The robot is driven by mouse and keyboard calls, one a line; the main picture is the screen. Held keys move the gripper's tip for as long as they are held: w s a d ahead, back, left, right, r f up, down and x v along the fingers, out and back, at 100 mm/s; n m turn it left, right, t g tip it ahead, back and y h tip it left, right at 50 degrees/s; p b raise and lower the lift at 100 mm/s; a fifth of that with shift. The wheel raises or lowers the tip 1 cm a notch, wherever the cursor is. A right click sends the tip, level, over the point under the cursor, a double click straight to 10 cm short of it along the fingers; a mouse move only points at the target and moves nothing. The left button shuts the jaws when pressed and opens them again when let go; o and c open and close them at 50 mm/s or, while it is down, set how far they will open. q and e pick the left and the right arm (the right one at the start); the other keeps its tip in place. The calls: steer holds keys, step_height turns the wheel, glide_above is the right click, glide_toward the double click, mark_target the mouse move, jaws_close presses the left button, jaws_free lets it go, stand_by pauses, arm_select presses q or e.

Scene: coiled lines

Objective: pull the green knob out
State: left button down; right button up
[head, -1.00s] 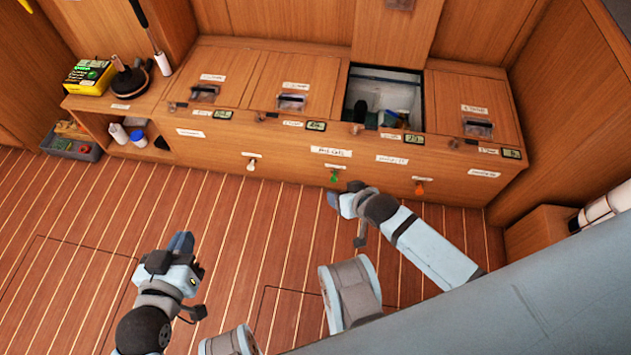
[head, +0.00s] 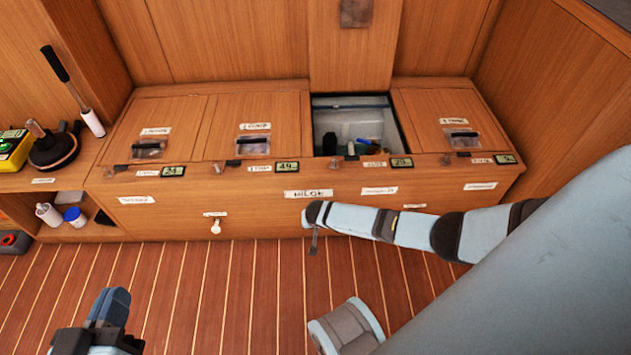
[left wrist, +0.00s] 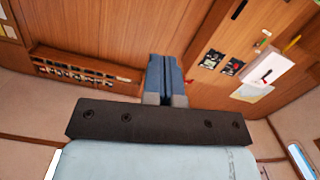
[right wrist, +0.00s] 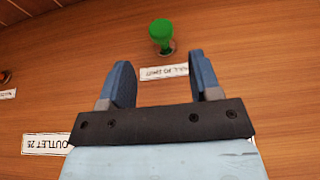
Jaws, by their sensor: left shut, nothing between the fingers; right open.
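The green knob (right wrist: 161,32) sticks out of the wooden front panel in the right wrist view, on a short metal stem beside a white label (right wrist: 164,71). My right gripper (right wrist: 158,75) is open and empty. In that picture the knob lies just beyond the fingertips, roughly in line with the gap between them, and I see no contact. In the head view my right arm (head: 400,228) reaches across the panel and hides the knob. My left gripper (head: 108,306) is shut and empty over the floor at lower left; it also shows in the left wrist view (left wrist: 167,80).
A white knob (head: 215,227) sits farther left on the panel. An orange-red knob (right wrist: 5,77) shows at the right wrist view's left edge. The bench top has an open compartment (head: 352,101). The planked floor (head: 215,290) is clear.

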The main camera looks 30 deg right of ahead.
steer(key=shift+b+x, duration=2.1)
steer(key=shift+x, duration=1.55)
arm_select(q)
steer(key=w+a+m+t, duration=0.1)
steer(key=w+m+t, duration=0.1)
steer(key=m, duration=0.1)
steer(key=shift+w+a+r+m+h, duration=0.3)
steer(key=shift+w+a+r+h, duration=0.05)
steer(key=shift+r+h, duration=0.05)
